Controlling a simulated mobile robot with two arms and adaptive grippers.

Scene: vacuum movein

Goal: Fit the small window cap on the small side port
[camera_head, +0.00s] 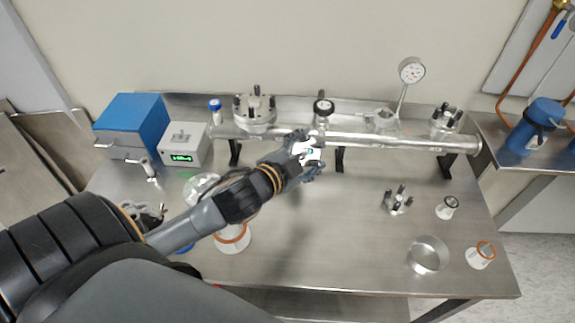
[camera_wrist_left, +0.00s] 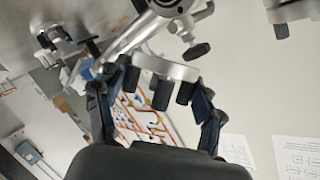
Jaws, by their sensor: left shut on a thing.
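My left gripper (camera_head: 308,152) reaches over the table to the front side of the long metal tube (camera_head: 370,140). In the left wrist view its two fingers (camera_wrist_left: 158,98) are shut on a round metal cap (camera_wrist_left: 168,68) with several dark posts pointing back toward the palm. In the head view this cap is mostly hidden by the gripper. The tube shows beyond the cap in the wrist view (camera_wrist_left: 130,36). I cannot make out the small side port, nor tell whether the cap touches the tube. My right gripper is not in view.
A similar flange with dark posts (camera_head: 398,203), a metal ring (camera_head: 427,256) and small fittings (camera_head: 447,207) stand on the table's right. A gauge (camera_head: 411,71) and a valve (camera_head: 323,108) rise from the tube. A blue box (camera_head: 130,126) and a grey meter (camera_head: 184,146) stand left.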

